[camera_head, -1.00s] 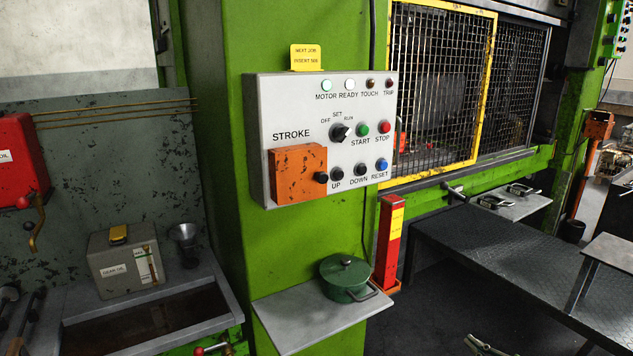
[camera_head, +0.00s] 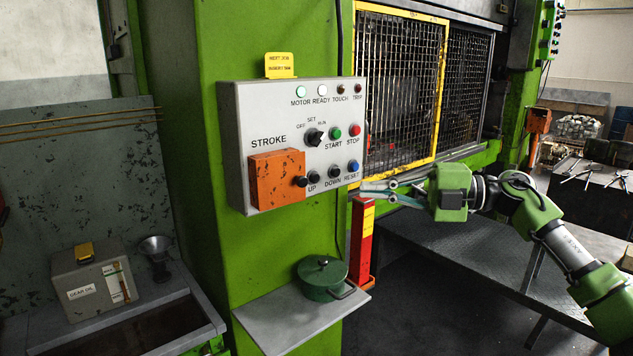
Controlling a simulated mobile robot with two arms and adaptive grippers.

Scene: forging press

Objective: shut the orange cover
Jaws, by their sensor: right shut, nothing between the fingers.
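The orange cover (camera_head: 279,179) is a worn, boxy square at the lower left of the grey control panel (camera_head: 240,150), under the word STROKE. A black knob (camera_head: 300,181) shows at its right edge. I cannot tell whether the cover lies fully against the panel, and what is behind it is hidden. My right gripper (camera_head: 368,190) is shut and empty. Its fingers point left beside the panel's lower right corner, near the blue RESET button (camera_head: 353,166) and well to the right of the cover. My left gripper is not in view.
A green pot (camera_head: 322,278) stands on a grey shelf (camera_head: 285,325) below the panel. The space in front of the panel is clear.

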